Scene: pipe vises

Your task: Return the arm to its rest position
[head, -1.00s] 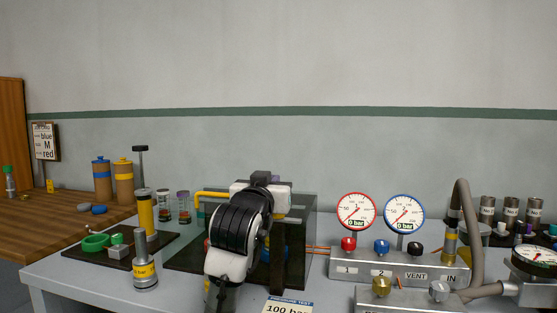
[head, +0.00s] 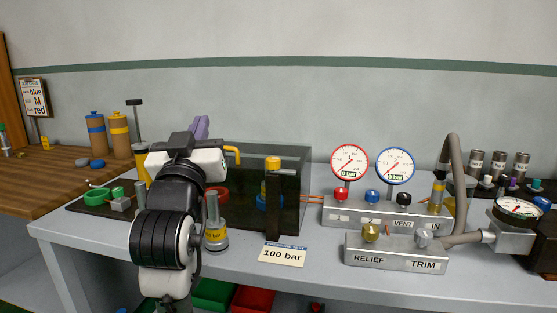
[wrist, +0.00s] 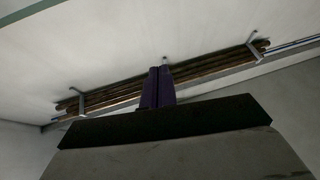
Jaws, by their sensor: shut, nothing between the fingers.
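My arm stands in front of the left part of the bench in the head view, with its black-banded link nearest the camera. Its wrist is raised and my gripper (head: 201,126) shows only as a purple piece above it, against the wall. In the wrist view the purple fingers of my gripper (wrist: 160,74) are together, with nothing between them. They point toward a pale surface and long brown rods (wrist: 105,94) on brackets, and appear apart from them. The arm hides part of the dark mat and bench behind it.
Beyond are a dark transparent box (head: 293,175), a 100 bar card (head: 282,254), and the gauge panel (head: 385,213). The RELIEF/TRIM block (head: 396,256) sits at the front right. Green (head: 213,294) and red (head: 252,300) bins are below.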

